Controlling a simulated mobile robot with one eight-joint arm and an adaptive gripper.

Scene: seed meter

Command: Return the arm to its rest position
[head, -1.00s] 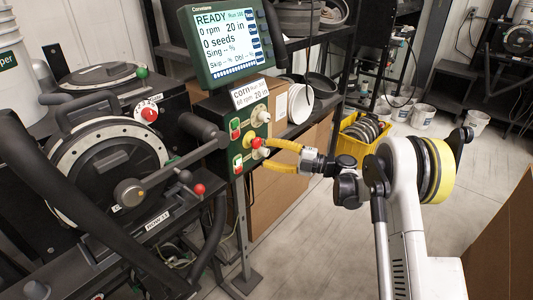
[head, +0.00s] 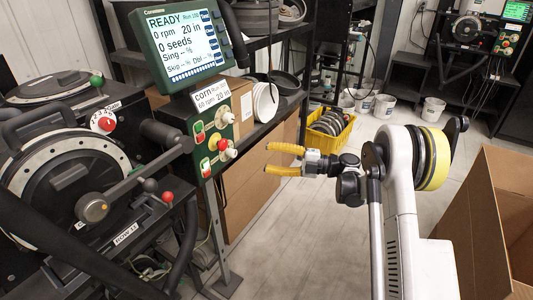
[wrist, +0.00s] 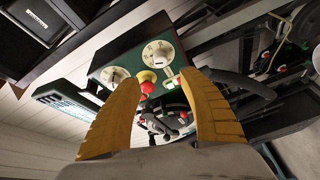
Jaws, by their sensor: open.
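My gripper (head: 284,160) has two yellow fingers, which are apart with nothing between them. In the head view it is in front of a cardboard box, to the right of the green control panel (head: 214,144), with a clear gap between them. My white arm (head: 400,225) reaches in from the lower right. In the wrist view the open fingers (wrist: 165,105) frame the panel (wrist: 143,57), with its white knobs and a yellow-and-red knob (wrist: 147,82). The display (head: 184,43) above the panel reads READY, 0 rpm, 0 seeds.
The black seed meter stand (head: 75,190) with its round disc is at the left. A yellow crate (head: 345,136) of discs stands behind my gripper. An open cardboard box (head: 480,225) is at the right. White buckets (head: 384,106) stand at the back. The middle floor is clear.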

